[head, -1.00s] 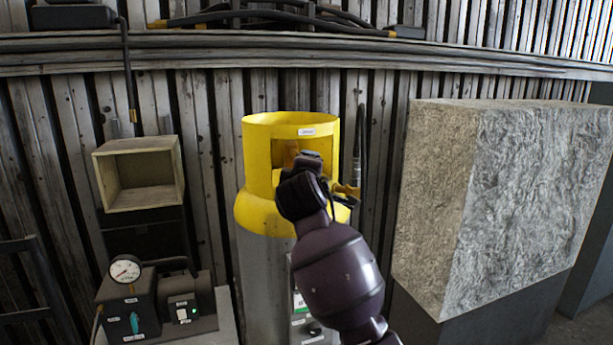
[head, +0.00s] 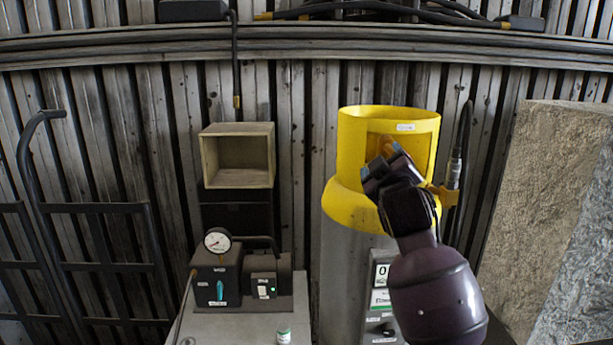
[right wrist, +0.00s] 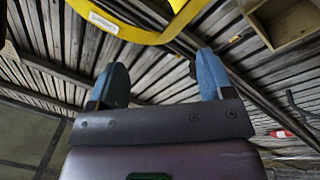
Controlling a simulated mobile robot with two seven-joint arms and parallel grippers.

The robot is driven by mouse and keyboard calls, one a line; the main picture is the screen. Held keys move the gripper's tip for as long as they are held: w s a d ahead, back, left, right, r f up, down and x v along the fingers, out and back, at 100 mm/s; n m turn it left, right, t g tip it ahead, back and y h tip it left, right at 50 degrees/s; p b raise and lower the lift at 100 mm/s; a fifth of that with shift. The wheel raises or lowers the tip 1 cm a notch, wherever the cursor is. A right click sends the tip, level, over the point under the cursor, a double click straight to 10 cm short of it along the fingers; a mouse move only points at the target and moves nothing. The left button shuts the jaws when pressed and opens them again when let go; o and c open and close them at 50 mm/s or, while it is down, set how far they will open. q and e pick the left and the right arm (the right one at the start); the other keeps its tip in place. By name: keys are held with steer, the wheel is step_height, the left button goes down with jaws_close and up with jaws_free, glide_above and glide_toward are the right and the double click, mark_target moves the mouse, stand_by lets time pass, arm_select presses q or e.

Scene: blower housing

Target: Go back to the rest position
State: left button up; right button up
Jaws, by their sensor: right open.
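My right gripper (head: 378,163) is in front of the opening in the yellow collar of the tall cylinder (head: 350,205) in the head view. In the right wrist view its two blue-tipped fingers (right wrist: 163,80) stand wide apart with nothing between them. The yellow rim (right wrist: 150,35) passes beyond the fingers at the top of that view. The arm hides part of the collar opening and the cylinder's front. My left gripper is not in view.
A wooden box (head: 237,160) is on the wall left of the cylinder. Below it, a gauge unit (head: 217,275) stands on a grey bench. A large rough block (head: 540,190) stands at the right. A black hand truck (head: 95,265) leans at the left.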

steer(key=s+d+f+m+g+y, duration=0.15)
steer(key=s+f, duration=0.25)
steer(key=f, duration=0.6)
steer(key=s+d+f+m, duration=0.2)
steer(key=s+f, duration=0.3)
steer(key=f, duration=0.4)
steer(key=s+d+f+m+g+y, duration=0.15)
steer(key=s+f, duration=0.25)
steer(key=f, duration=0.6)
arm_select(q)
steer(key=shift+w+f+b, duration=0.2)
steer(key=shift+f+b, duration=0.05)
steer(key=shift+b, duration=0.25)
arm_select(e)
steer(key=s+d+f+m+g+h, duration=0.1)
steer(key=s+d+f+g, duration=0.1)
steer(key=s+f, duration=0.8)
steer(key=s+d+f+m+g+h, duration=0.1)
steer(key=s+d+f+g, duration=0.2)
steer(key=s+f, duration=0.8)
steer(key=s+d, duration=0.1)
steer(key=s, duration=0.3)
steer(key=shift+d+h, duration=0.25)
steer(key=shift+h, duration=0.05)
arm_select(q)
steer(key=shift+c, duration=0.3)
